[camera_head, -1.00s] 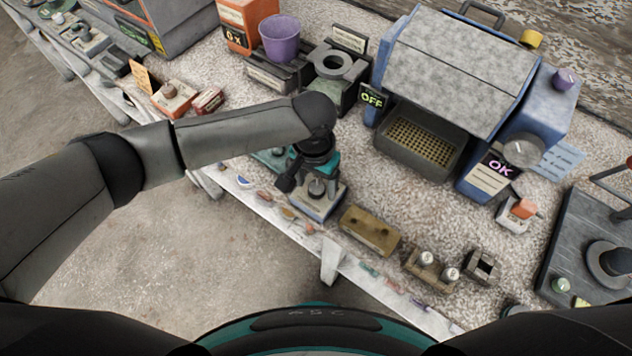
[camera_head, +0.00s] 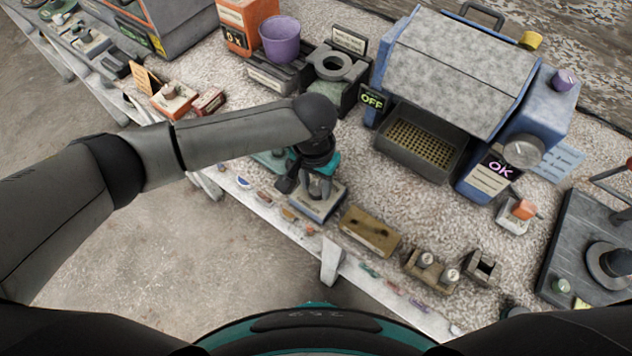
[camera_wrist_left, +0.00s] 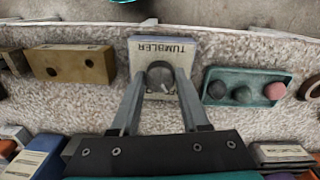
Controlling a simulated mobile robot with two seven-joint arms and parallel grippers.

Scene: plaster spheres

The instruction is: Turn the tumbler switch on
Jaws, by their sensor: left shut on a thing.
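The tumbler switch (camera_head: 327,208) is a small box with a pale top near the front edge of the bench. In the left wrist view its plate (camera_wrist_left: 146,48) reads "TUMBLER", upside down, and a round dark grey knob (camera_wrist_left: 160,75) stands on it. My left gripper (camera_head: 319,193) reaches down over the box, and its two fingers (camera_wrist_left: 160,84) are shut on the knob, one at each side. In the head view the fingers partly hide the knob. My right gripper is not in view.
A brown block with holes (camera_head: 370,231) stands right of the switch. A teal tray (camera_wrist_left: 247,87) with several round pieces is at its other side. Behind are a blue-grey machine (camera_head: 450,65), a dark "OFF" sign (camera_head: 373,99) and an "OK" sign (camera_head: 500,167).

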